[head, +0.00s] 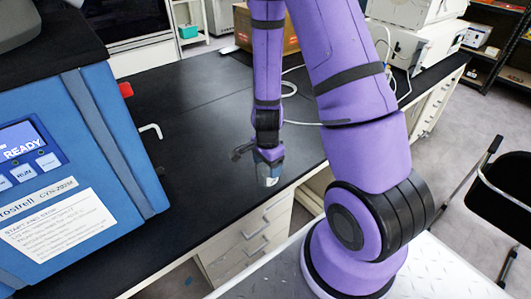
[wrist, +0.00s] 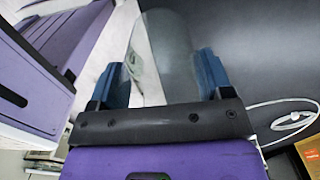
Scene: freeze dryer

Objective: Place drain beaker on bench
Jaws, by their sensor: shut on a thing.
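My gripper (head: 268,157) hangs pointing down at the front edge of the black bench (head: 205,120) in the head view. It is shut on the drain beaker (head: 268,174), a clear vessel. In the wrist view the beaker (wrist: 168,55) shows as clear glass between the two blue fingers of my gripper (wrist: 165,80). The beaker looks roughly upright. I cannot tell whether its base touches the bench or is above it.
A blue freeze dryer (head: 110,130) with a lit display stands at the left, with a white drain tube (head: 151,129) at its side. A white cable (head: 290,88) and a cardboard box (head: 265,30) lie at the back. The bench middle is clear. A black chair (head: 505,185) stands right.

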